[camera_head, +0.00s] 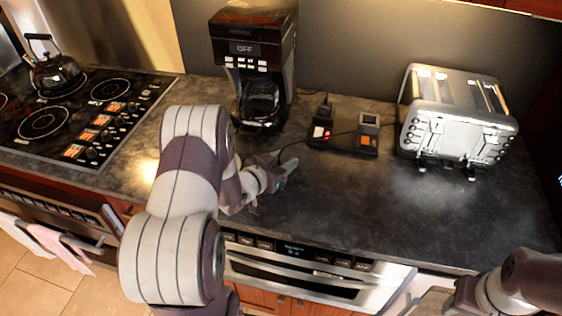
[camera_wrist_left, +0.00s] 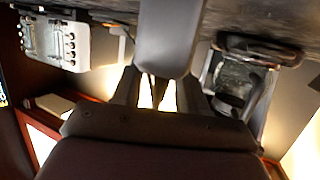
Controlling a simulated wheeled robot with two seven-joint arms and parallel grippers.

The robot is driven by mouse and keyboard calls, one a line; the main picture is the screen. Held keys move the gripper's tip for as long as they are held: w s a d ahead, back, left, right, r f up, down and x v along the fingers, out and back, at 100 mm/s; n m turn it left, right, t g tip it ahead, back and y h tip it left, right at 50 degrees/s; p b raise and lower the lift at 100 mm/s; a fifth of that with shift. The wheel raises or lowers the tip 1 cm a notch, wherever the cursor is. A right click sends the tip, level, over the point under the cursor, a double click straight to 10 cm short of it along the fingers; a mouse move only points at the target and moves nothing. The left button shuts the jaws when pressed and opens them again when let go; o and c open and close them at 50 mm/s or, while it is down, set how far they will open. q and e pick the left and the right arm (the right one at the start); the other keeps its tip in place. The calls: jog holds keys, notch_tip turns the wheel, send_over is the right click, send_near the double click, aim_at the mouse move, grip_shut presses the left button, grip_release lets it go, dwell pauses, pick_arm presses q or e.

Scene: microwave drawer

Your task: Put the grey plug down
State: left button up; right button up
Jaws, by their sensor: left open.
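My left gripper (camera_head: 278,174) is open, low over the counter in front of the coffee maker. A thin dark cable (camera_head: 288,149) curves from the power strip (camera_head: 342,139) down to the fingertips. The grey plug cannot be told apart from the grey fingers there; whether it touches them or the counter is unclear. In the left wrist view, a broad grey finger (camera_wrist_left: 168,40) covers the middle and no plug is clear. My right arm enters at the lower right in the head view; its gripper (camera_head: 432,301) is partly cut off and its jaws are unclear.
The coffee maker (camera_head: 252,60) stands behind my left gripper, the toaster (camera_head: 458,118) at the right. A stove (camera_head: 75,112) with a kettle (camera_head: 54,72) is at the left. A microwave drawer (camera_head: 300,270) lies below the counter edge. The counter (camera_head: 385,215) at front right is clear.

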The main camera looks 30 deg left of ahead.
pick_arm(q)
jog(key=shift+s+r, duration=0.1)
jog(key=shift+r, duration=0.2)
jog(key=v, duration=1.1)
jog(key=s+d+n+g+y, duration=0.1)
jog(key=s+d+g+y, duration=0.1)
jog(key=s+d+g, duration=0.8)
jog(key=d+g, duration=0.2)
jog(key=g, duration=0.1)
jog(key=shift+s+d+f+b, duration=0.15)
jog(key=shift+s+f+b, duration=0.1)
jog(key=shift+b, duration=0.15)
